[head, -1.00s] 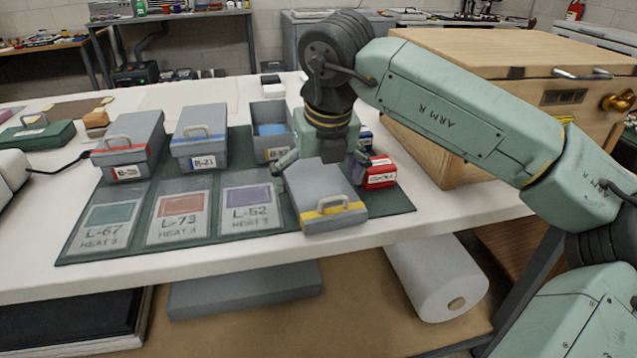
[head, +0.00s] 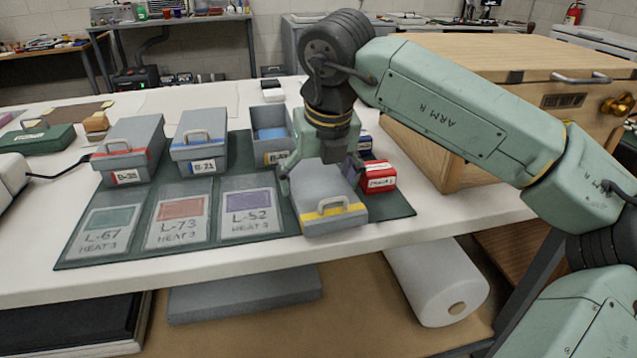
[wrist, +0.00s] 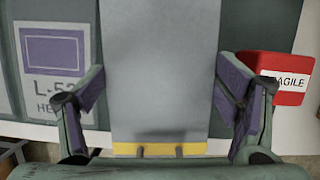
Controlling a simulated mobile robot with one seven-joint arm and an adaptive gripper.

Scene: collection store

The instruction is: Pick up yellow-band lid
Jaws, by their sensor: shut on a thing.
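The yellow-band lid (head: 322,186) is a flat grey slab with a yellow strip and a pale handle on its near edge. It lies at the right part of the dark green mat, right of the L-52 card. My gripper (head: 321,172) is over it from above, shut on its two sides. In the wrist view the lid (wrist: 160,70) fills the middle between the two purple-padded fingers (wrist: 160,100). Whether its underside touches the mat is hard to tell. The open grey box with a yellow label (head: 272,143) stands behind, blue inside.
A red FRAGILE box (head: 380,178) stands close to the right finger, with a blue box behind it. Two lidded grey boxes, red-band (head: 128,150) and blue-band (head: 199,145), stand left. Cards lie along the mat (head: 400,206). A wooden crate (head: 450,130) is at right.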

